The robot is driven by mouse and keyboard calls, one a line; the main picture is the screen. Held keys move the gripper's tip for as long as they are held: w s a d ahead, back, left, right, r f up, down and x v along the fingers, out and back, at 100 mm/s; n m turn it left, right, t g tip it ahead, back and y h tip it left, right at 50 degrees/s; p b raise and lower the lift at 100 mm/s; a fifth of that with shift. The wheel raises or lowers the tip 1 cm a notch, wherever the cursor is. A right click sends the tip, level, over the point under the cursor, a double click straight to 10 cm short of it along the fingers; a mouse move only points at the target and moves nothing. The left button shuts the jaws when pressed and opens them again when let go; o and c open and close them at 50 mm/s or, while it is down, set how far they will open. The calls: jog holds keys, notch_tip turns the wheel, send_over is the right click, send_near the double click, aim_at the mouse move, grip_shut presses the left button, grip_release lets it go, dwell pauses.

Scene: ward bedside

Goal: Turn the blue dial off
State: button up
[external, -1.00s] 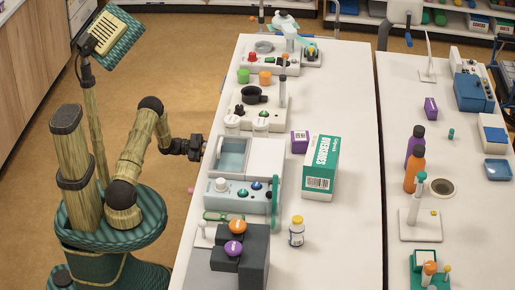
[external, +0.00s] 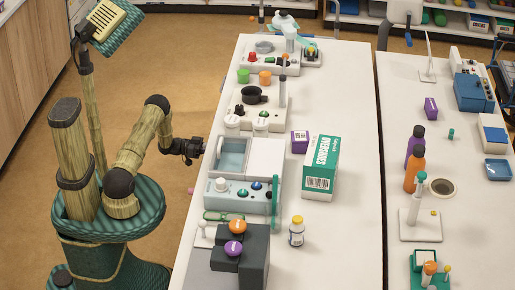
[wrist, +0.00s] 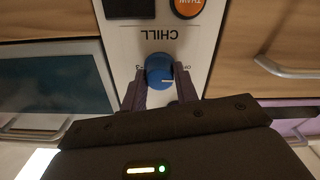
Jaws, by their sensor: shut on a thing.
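The blue dial (wrist: 158,69) is on a white panel (wrist: 125,45) marked CHILL in the wrist view. A pale pointer line shows at its lower right side in that view. My gripper (wrist: 159,76) has one finger on each side of the dial and is shut on it. Printing around the dial is partly hidden by the fingers. In the external view my gripper (external: 201,147) is at the near left side of a white appliance (external: 265,155) with a pale blue window. The dial is hidden there.
An orange button (wrist: 188,5) and a dark display (wrist: 130,8) are on the panel in the wrist view. A dial box (external: 213,196) and a grey stepped block (external: 255,245) stand nearby. A green-and-white box (external: 320,165) stands to the right. The floor behind my arm is clear.

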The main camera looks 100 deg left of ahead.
dwell(0.3)
jog(key=o, duration=1)
jog(key=shift+s, duration=0.1)
jog(key=s+p, duration=0.1)
jog(key=s, duration=1.6)
jog(key=shift+s, duration=0.2)
